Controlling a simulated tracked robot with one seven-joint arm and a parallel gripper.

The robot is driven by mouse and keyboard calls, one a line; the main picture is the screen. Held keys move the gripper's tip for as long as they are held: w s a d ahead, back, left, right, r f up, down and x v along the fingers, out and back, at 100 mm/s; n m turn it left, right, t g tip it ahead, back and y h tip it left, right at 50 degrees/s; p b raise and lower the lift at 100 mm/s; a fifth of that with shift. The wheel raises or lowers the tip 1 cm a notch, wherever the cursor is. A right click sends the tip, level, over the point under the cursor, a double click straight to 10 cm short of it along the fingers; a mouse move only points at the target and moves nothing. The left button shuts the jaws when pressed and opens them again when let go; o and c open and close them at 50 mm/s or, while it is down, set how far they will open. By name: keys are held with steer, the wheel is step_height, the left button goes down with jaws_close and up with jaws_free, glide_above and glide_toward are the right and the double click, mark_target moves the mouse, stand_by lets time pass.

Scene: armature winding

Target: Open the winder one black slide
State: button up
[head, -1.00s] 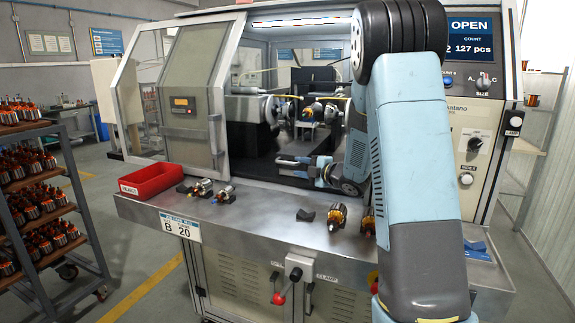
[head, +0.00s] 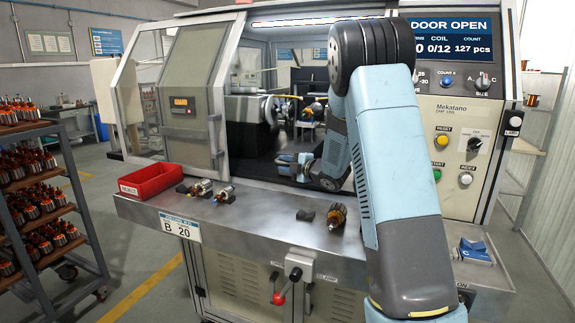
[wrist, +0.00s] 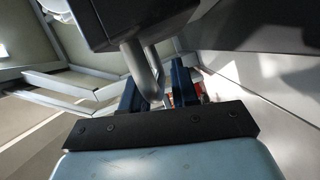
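My gripper (head: 283,162) reaches through the winder's front opening, low above the sill, to the right of the sliding door. In the wrist view its two dark blue fingers (wrist: 158,88) stand apart. A bent metal bar (wrist: 138,68) hangs from a black block (wrist: 135,18) and shows in front of and between them. I cannot tell whether the fingers touch the bar. The block may be the black slide, but this is not certain. In the head view the winder's dark interior (head: 247,140) shows behind the gripper, and my arm hides its right side.
The winder door (head: 190,95) stands at the left, and the display (head: 450,37) reads DOOR OPEN. The front ledge (head: 262,222) holds a red bin (head: 150,181), small armatures (head: 201,187), a copper-wound armature (head: 337,216) and a blue item (head: 474,252). A loaded rack (head: 60,180) stands left.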

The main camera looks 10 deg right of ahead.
jaws_close()
steer(key=shift+f, duration=0.1)
